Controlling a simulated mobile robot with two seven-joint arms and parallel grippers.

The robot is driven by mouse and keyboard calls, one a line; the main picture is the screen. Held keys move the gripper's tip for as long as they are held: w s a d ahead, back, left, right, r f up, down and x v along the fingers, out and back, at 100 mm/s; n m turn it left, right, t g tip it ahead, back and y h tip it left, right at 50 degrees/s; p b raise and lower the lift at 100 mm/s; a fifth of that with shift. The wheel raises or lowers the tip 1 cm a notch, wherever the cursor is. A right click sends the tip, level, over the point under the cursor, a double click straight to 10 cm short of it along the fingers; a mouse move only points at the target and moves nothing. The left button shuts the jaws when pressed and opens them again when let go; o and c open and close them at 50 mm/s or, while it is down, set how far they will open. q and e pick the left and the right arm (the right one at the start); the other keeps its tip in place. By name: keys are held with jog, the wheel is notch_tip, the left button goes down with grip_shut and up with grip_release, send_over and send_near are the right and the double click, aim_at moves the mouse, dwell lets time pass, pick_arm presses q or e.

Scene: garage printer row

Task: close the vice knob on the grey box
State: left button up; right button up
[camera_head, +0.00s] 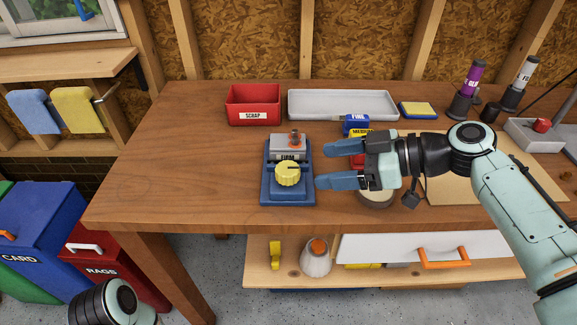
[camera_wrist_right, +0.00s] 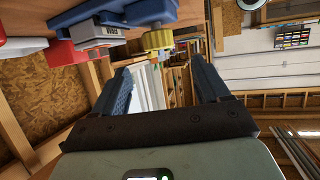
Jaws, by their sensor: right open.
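The yellow vice knob (camera_head: 288,172) sits at the front of a blue vice (camera_head: 289,196) on the wooden bench. The grey box (camera_head: 289,143) is in the vice just behind the knob, with a label on its front and an orange-brown part on top. My right gripper (camera_head: 322,165) is open and empty, to the right of the knob, its fingers pointing left. In the right wrist view (camera_wrist_right: 160,75) the knob (camera_wrist_right: 158,40) shows beyond the gap between the open fingertips, apart from them. Only a piece of my left arm shows at the lower left, its gripper out of view.
A red SCRAP bin (camera_head: 253,104) and a grey tray (camera_head: 343,104) stand behind the vice. Small blue and yellow boxes and a round tin (camera_head: 377,198) lie around my right gripper. The bench (camera_head: 170,165) left of the vice is clear.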

aim_at(293, 169)
pick_arm(q)
jog(key=shift+s+a+f+g+b, duration=0.1)
jog(key=shift+s+f+g+b, duration=0.3)
jog(key=shift+s+f, duration=0.4)
pick_arm(e)
jog(key=x, duration=0.9)
jog(key=shift+f, duration=0.15)
